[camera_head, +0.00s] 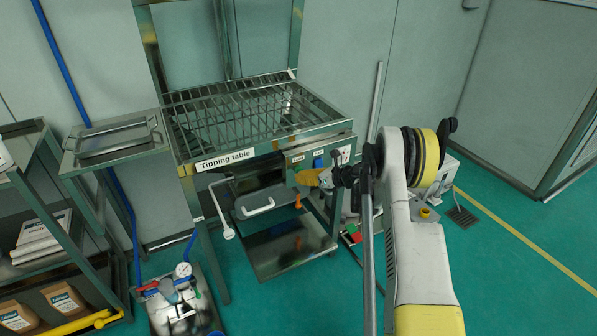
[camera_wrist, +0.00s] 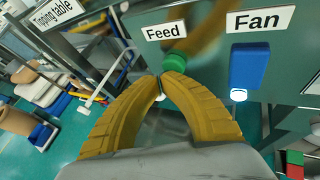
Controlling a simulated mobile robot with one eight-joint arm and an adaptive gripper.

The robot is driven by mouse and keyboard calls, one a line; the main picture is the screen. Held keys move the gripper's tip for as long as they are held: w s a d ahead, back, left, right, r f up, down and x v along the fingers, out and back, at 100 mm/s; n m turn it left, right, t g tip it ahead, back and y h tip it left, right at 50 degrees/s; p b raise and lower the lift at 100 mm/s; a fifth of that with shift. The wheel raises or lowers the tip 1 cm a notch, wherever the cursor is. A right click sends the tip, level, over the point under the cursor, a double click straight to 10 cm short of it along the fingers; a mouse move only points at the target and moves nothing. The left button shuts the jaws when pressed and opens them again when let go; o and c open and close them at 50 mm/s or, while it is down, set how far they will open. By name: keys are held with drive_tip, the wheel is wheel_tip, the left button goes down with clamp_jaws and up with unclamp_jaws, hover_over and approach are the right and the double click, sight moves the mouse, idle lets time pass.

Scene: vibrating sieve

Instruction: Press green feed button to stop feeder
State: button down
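The green feed button (camera_wrist: 175,64) sticks out of the grey panel (camera_wrist: 215,80) under the "Feed" label (camera_wrist: 164,33) in the wrist view. My gripper (camera_wrist: 163,84) has its two yellow fingers curved together with the tips meeting, holding nothing. The tips overlap the lower left edge of the button in this view; I cannot tell whether they touch it. In the head view my gripper (camera_head: 308,177) is at the panel under the tipping table (camera_head: 334,127), and the green button is hidden behind it.
A blue fan switch (camera_wrist: 253,68) with a lit white spot below sits right of the button, under the "Fan" label (camera_wrist: 260,22). An orange handle (camera_head: 298,201) is below the panel. A shelf with bags (camera_head: 62,298) stands left. Green floor (camera_head: 510,255) is open at right.

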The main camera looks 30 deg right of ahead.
drive_tip(key=shift+w, duration=0.1)
idle(0.3)
drive_tip(key=shift+w, duration=0.35)
drive_tip(key=shift+s, duration=0.1)
drive_tip(key=shift+s+b, duration=0.3)
drive_tip(key=shift+s, duration=0.05)
drive_tip(key=s, duration=0.6)
idle(0.5)
